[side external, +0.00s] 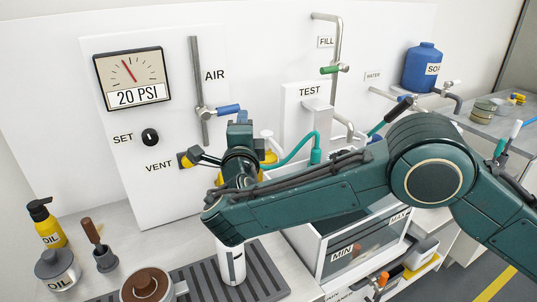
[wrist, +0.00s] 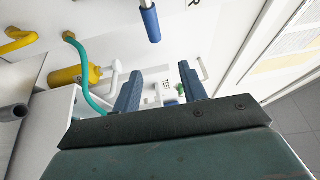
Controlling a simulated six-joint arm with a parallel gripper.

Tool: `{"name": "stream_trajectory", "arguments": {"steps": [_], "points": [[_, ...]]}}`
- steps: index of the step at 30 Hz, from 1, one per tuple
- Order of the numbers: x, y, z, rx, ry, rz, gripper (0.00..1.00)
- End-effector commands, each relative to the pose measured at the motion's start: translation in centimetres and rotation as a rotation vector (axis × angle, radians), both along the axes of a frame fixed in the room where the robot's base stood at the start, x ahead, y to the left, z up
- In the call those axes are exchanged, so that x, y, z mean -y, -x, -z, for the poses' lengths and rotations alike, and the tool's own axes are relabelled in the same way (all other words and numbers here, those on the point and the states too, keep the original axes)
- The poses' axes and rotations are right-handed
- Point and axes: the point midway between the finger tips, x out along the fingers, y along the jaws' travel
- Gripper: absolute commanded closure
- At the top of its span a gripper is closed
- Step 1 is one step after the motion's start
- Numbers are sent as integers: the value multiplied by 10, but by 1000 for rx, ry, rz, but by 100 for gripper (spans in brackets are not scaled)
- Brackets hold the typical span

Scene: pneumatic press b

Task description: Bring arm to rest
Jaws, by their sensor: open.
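My dark green arm reaches in from the right in the side view, over the water tank. My gripper shows in the wrist view (wrist: 159,84), with two blue fingers apart and nothing between them. In the side view its fingers are hard to make out around the wrist, in front of the white panel. The blue-handled AIR valve (side external: 228,109) is just above the wrist, and its blue handle also shows in the wrist view (wrist: 150,21). The VENT fitting (side external: 186,160) is left of the wrist. The gauge (side external: 133,79) reads 20 PSI, with the SET knob (side external: 150,137) below.
A teal hose (side external: 300,146) and yellow cylinder (wrist: 74,76) are close to the gripper. The clear-walled tank (side external: 345,253) is under my arm. Oil containers (side external: 50,229) and a brown-topped pot (side external: 146,285) stand at lower left. FILL pipework (side external: 336,45) rises behind.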

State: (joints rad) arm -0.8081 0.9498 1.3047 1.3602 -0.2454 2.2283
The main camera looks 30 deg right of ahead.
Motion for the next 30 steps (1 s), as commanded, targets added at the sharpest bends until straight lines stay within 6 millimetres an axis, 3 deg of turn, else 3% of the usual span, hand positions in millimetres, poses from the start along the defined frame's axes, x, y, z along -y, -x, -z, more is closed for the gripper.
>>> {"name": "stream_trajectory", "arguments": {"steps": [7, 14, 23, 30], "points": [[62, -3, -32, -215, 63, 41, 58], [116, 9, -54, -425, 135, 30, 58], [177, 47, -75, -678, 242, -55, 58], [216, 92, -85, -856, 347, -172, 58]]}}
